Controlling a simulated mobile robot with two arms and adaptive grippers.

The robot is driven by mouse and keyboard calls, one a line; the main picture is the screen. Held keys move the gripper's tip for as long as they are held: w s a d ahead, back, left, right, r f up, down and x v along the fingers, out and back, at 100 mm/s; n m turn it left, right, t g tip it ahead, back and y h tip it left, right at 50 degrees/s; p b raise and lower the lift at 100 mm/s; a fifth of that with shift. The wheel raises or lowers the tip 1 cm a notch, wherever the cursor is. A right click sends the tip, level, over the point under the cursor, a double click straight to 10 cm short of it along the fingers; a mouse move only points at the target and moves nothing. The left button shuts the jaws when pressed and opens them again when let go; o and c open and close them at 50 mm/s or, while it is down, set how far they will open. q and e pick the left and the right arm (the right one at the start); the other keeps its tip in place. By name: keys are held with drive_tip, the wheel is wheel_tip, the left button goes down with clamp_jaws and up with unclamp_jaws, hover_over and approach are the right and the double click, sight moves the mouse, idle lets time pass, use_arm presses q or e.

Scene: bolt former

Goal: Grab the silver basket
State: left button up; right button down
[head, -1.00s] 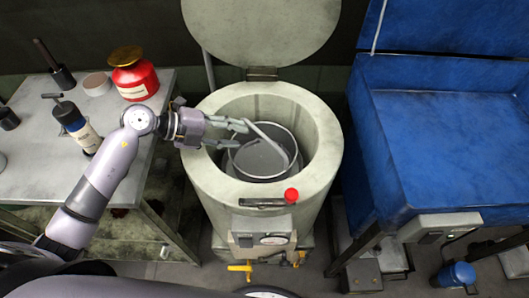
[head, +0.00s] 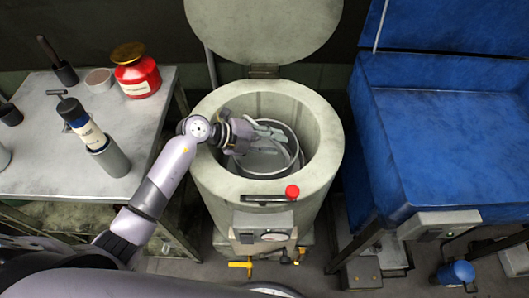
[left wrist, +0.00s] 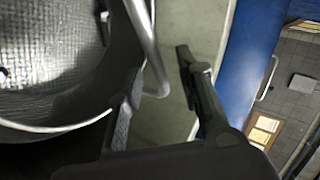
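The silver basket (head: 262,162) sits inside the round cream vessel (head: 320,165), whose lid is raised. In the left wrist view, the basket's mesh inside and rim (left wrist: 55,60) fill the left side. Its handle bar (left wrist: 148,45) rises at the basket's right edge. My left gripper (head: 272,133) reaches over the vessel's left rim and covers part of the basket. In the left wrist view my left gripper (left wrist: 160,82) has its fingers apart, and the handle's lower end shows in the gap between them. My right gripper is not in view.
A grey table (head: 150,120) at left holds a red jar (head: 137,77), a blue-and-white bottle (head: 82,123) and a grey cylinder. The lid (head: 262,25) stands up behind the vessel. A blue machine (head: 450,140) stands close at right.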

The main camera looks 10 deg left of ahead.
use_arm(q)
drive_tip(key=shift+c, duration=0.5)
clamp_jaws()
idle(0.4)
drive_tip(key=shift+r, duration=0.1)
